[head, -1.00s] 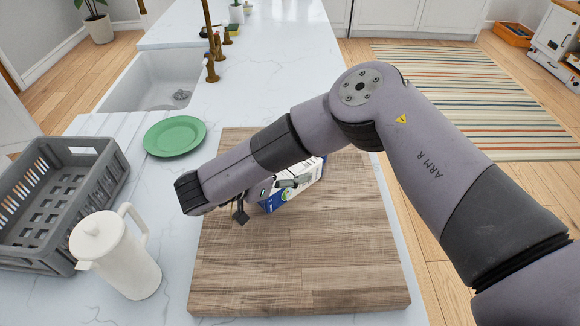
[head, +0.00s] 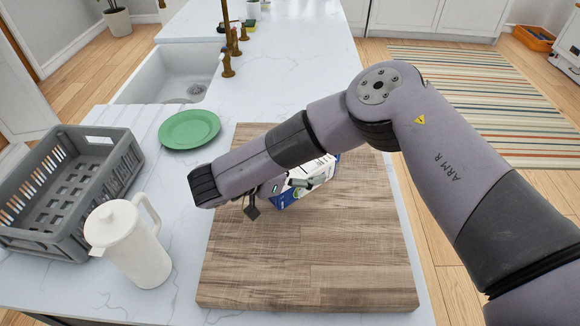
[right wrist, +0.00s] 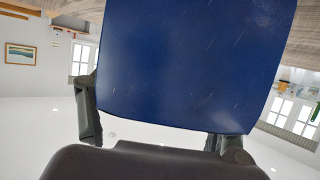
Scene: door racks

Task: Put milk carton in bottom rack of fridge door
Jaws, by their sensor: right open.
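The milk carton (head: 292,196), white and blue, lies on the wooden cutting board in the head view, partly hidden behind my right forearm and gripper. My right gripper (head: 276,197) is at the carton, with one dark finger on its near left side and another part over its white face. In the right wrist view a blue face of the carton (right wrist: 190,60) fills the upper middle. The open fingers of my right gripper (right wrist: 158,125) stand on either side of it; I cannot tell whether they touch it. My left gripper and the fridge door rack are not in view.
The cutting board (head: 310,270) lies on the white counter. To its left are a green plate (head: 189,129), a white pitcher (head: 130,245) and a grey crate (head: 75,190). A sink (head: 185,75) with a brass faucet (head: 227,45) is farther back.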

